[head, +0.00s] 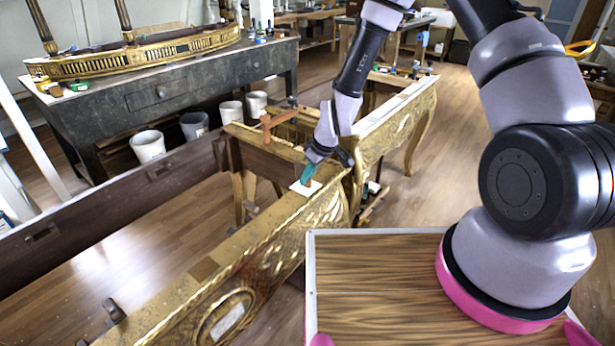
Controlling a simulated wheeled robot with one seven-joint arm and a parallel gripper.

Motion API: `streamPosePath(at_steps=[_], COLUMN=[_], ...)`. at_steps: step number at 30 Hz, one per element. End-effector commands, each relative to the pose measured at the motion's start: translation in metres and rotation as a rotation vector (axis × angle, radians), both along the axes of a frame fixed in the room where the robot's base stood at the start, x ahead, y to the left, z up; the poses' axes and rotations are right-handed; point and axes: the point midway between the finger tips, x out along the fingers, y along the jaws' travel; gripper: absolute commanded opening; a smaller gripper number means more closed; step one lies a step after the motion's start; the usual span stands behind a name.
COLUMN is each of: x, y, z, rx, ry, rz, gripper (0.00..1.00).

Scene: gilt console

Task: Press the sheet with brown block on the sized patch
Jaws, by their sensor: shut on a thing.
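A small white sheet (304,188) shows at the gilt rail of the console (255,240), near its corner. My gripper (308,176) points down just above the sheet, its teal fingers shut on a small brown block (306,180) that is mostly hidden by the fingers. The block's lower end is at the sheet; I cannot tell whether it touches or presses it. The sized patch cannot be made out under the sheet. A bare brown square (204,268) shows farther along the same rail.
An orange-brown clamp (280,122) stands on the frame just behind my gripper. The console frame is open inside, with floor visible. A dark workbench (165,90) bears a gilt piece at the back left, with white buckets (148,146) below it.

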Motion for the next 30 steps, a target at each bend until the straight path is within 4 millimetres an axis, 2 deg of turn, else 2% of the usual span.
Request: streamPosePath(at_steps=[21,30], x=[0.001,0.001], y=[0.001,0.000], z=[0.059,0.066], rx=[0.001,0.002], ry=[-0.005,-0.003], rz=[0.001,0.000], gripper=[0.00,0.00])
